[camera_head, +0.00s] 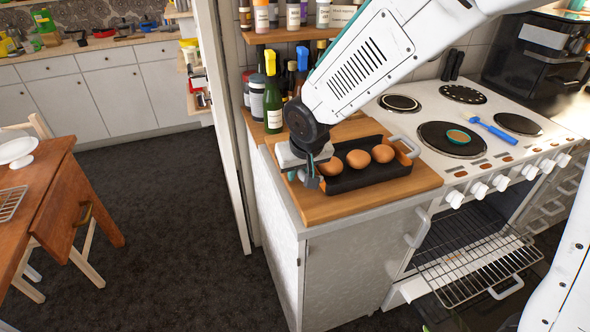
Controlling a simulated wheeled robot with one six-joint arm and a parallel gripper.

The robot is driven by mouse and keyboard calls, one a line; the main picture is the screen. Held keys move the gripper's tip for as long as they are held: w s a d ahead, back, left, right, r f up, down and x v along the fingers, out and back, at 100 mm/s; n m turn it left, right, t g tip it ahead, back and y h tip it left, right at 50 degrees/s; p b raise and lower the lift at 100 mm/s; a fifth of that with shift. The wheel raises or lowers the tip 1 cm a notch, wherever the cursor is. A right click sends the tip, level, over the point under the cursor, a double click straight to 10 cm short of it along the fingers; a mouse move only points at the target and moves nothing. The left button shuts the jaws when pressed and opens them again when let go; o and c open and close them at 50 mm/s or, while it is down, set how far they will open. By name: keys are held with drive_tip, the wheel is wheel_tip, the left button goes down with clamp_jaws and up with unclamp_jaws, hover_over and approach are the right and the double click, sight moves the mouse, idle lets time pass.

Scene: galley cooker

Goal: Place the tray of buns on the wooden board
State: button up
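The black tray (366,179) holds brown buns; three show, one of them close to my gripper. The tray is on or just over the wooden board (411,187) on the counter beside the cooker; I cannot tell whether it touches it. A metal handle (408,146) shows at its right end. My gripper (309,179) is at the tray's left end, pointing down, and hides that end and any handle there. I cannot see whether its fingers are closed on the tray.
Bottles, including a green one (272,105), stand behind the board. The cooker (470,105) is to the right, with a blue-handled utensil (491,129) on top. Its oven is open and a wire rack (470,262) sticks out. A wooden table (45,205) stands left; the floor between is clear.

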drive_tip(key=shift+o, duration=1.2)
drive_tip(key=shift+r, duration=0.3)
drive_tip(key=v, duration=1.2)
drive_tip(key=s+d+r+m+g+h, duration=0.1)
drive_tip(key=s+d+r, duration=0.1)
drive_tip(key=s+d, duration=0.45)
drive_tip(key=s+d+r+m, duration=0.1)
drive_tip(key=s+d, duration=0.3)
drive_tip(key=d, duration=0.5)
drive_tip(key=s+d+m+g, duration=0.1)
drive_tip(key=s+d, duration=0.4)
drive_tip(key=s, duration=0.7)
drive_tip(key=shift+s+f+g, duration=0.2)
drive_tip(key=shift+f+g, duration=0.15)
drive_tip(key=shift+g, duration=0.25)
drive_tip(key=shift+w+d, duration=0.1)
drive_tip(key=shift+d, duration=0.1)
